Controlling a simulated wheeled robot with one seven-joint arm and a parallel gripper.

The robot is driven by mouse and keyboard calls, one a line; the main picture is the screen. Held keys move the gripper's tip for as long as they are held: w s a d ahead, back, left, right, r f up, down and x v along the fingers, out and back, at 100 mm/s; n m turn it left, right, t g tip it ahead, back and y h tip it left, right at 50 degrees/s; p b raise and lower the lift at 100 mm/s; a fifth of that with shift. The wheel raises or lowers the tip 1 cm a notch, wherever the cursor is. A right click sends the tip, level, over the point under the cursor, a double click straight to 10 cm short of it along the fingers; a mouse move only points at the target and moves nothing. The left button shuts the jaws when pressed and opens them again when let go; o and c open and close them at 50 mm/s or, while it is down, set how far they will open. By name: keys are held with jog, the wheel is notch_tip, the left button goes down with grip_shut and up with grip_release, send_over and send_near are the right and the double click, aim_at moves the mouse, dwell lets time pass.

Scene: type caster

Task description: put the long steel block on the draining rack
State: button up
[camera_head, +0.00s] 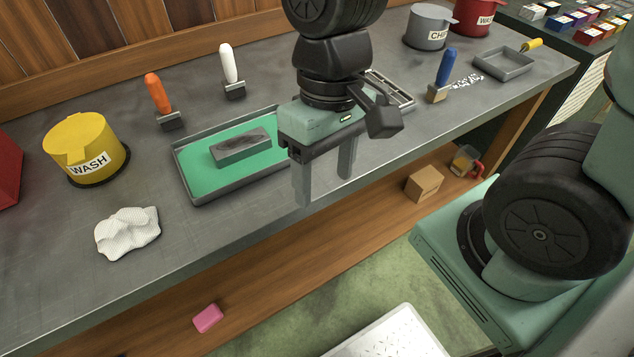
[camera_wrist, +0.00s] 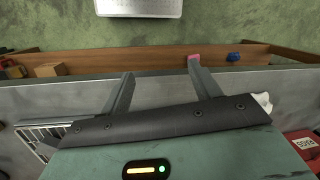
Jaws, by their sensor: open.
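The long steel block (camera_head: 241,146) is a grey bar lying flat on the green floor of a shallow grey tray (camera_head: 187,184) on the bench, in the head view. The draining rack (camera_head: 404,98) is a slatted metal frame on the bench behind my gripper, partly hidden by my arm. It also shows at the left edge of the wrist view (camera_wrist: 30,140). My gripper (camera_head: 324,190) is open and empty, fingers pointing down, right of the tray and near the bench's front edge. Its fingers (camera_wrist: 160,70) show nothing between them in the wrist view. The block is not seen there.
Orange (camera_head: 158,97), white (camera_head: 231,70) and blue (camera_head: 443,74) handled tools stand on the bench. A yellow WASH pot (camera_head: 88,146) and a crumpled white cloth (camera_head: 127,232) lie left. A grey pot (camera_head: 428,27) and small tray (camera_head: 504,66) stand right. The bench's front-left is clear.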

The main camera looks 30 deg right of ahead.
jog(key=a+n, duration=0.1)
jog(key=s+n+t, duration=0.1)
jog(key=n, duration=0.1)
jog(key=s+a+r+n, duration=0.1)
jog(key=shift+s+a+n+t+h, duration=0.15)
jog(key=shift+a+n+t+h, duration=0.15)
jog(key=shift+n+t+h, duration=0.1)
notch_tip(320, 180, up, 3)
jog(key=p, duration=0.3)
jog(key=shift+r, duration=0.1)
